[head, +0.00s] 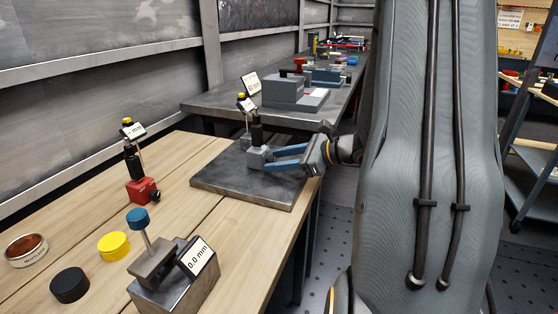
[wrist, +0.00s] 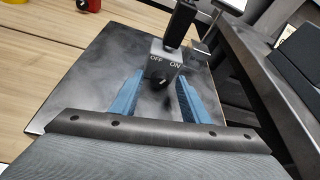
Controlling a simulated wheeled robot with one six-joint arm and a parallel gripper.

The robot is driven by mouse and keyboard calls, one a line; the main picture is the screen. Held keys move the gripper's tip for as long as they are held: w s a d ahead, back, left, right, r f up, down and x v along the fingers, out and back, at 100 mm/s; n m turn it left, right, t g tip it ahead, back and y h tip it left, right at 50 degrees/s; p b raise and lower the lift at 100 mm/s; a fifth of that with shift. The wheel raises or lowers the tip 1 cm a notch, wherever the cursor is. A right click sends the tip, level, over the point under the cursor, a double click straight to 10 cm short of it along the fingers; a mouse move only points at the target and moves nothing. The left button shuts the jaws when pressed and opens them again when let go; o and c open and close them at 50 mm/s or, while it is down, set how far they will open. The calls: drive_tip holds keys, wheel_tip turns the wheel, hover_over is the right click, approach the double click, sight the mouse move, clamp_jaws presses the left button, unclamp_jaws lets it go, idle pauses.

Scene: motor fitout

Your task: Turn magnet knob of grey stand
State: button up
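The grey stand (head: 257,158) stands on the dark metal plate, with a black post and a small tilted display above it. In the wrist view its grey base (wrist: 163,60) is marked OFF on the left and ON on the right. The black magnet knob (wrist: 159,79) is on the face toward me; a small light mark shows on its right part. My gripper (head: 273,159) has two blue fingers, open and apart. In the wrist view they lie left and right of the knob (wrist: 160,84), with gaps; contact cannot be seen.
A red stand (head: 141,190) is on the wooden bench (head: 190,165), left of the dark plate (head: 235,185). A block with a blue knob (head: 137,217), a yellow puck (head: 113,246), a black puck (head: 70,285) and a tin (head: 26,251) are nearer.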

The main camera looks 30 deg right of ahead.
drive_tip(key=v, duration=0.7)
drive_tip(key=shift+s+d+r, duration=0.15)
drive_tip(key=shift+s+d, duration=0.1)
drive_tip(key=shift+s, duration=0.1)
drive_tip(key=b, duration=0.2)
drive_tip(key=w+m+y+b, duration=0.1)
drive_tip(key=shift+d+f+g+b, duration=0.25)
drive_tip(key=shift+d+g+b, duration=0.05)
drive_tip(key=shift+d+b, duration=0.05)
drive_tip(key=shift+w+d+m+g+y+b, duration=0.1)
drive_tip(key=shift+m+g+y+b, duration=0.1)
drive_tip(key=shift+m+b, duration=0.35)
drive_tip(key=shift+d+m+g+y+b, duration=0.1)
drive_tip(key=shift+m+y+b, duration=0.1)
drive_tip(key=shift+m+b, duration=0.35)
drive_tip(key=shift+b+x, duration=0.5)
drive_tip(key=shift+x, duration=3.3)
drive_tip(key=shift+a+r, duration=0.1)
drive_tip(key=shift+c, duration=0.5)
